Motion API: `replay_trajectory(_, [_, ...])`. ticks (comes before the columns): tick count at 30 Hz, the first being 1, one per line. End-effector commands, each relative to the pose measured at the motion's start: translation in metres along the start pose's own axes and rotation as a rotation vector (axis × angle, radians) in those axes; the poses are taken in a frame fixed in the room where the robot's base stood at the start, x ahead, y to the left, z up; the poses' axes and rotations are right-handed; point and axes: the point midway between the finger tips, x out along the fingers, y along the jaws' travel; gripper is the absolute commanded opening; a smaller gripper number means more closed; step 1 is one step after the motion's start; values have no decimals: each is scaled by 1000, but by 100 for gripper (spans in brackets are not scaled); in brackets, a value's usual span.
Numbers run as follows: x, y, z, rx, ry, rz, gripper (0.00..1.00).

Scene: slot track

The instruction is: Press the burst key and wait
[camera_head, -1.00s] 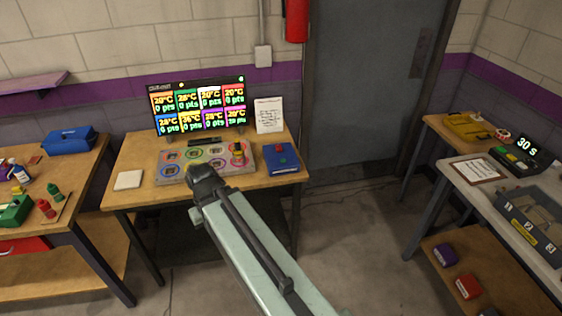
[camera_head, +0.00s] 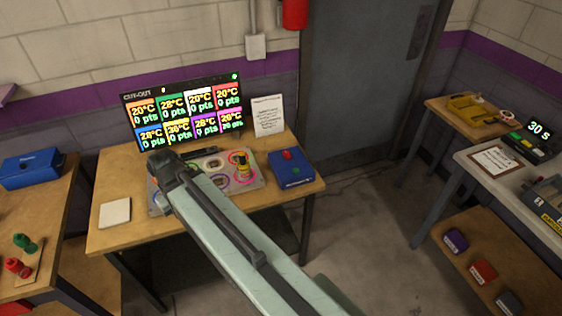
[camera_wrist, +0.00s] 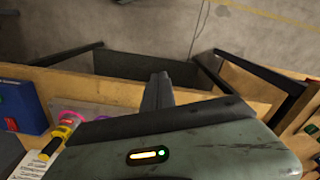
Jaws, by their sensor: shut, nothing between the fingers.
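No key with a readable "burst" label shows. A blue box (camera_head: 291,169) with a red button (camera_head: 287,155) sits on the middle table, right of a grey panel with coloured rings (camera_head: 258,183). A black timer unit (camera_head: 531,141) reading "30 s", with coloured keys, stands on the right bench. My arm reaches over the middle table and hides the panel's left part; my fingers are hidden in the head view. In the wrist view my gripper (camera_wrist: 157,92) is shut and empty above the table's front edge. The blue box (camera_wrist: 22,105) is left of it there.
A display screen (camera_head: 190,112) stands behind the panel, showing temperatures and points. A white pad (camera_head: 115,212) lies at the table's front left. A paper sheet (camera_head: 268,116) stands behind the blue box. Open floor (camera_head: 375,240) separates the middle table from the right bench.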

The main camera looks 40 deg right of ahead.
Motion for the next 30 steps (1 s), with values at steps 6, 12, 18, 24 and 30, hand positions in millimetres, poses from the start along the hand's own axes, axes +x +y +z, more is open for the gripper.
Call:
replay_trajectory(6, [0,0,0,0,0,0,0])
replay_trajectory(12, [1,5,-2,7,3,-9,0])
replay_trajectory(18, [10,92,-26,114,77,-152,0])
replay_trajectory(24, [6,233,-36,274,277,-324,0])
replay_trajectory(30, [-8,366,-12,412,504,-394,0])
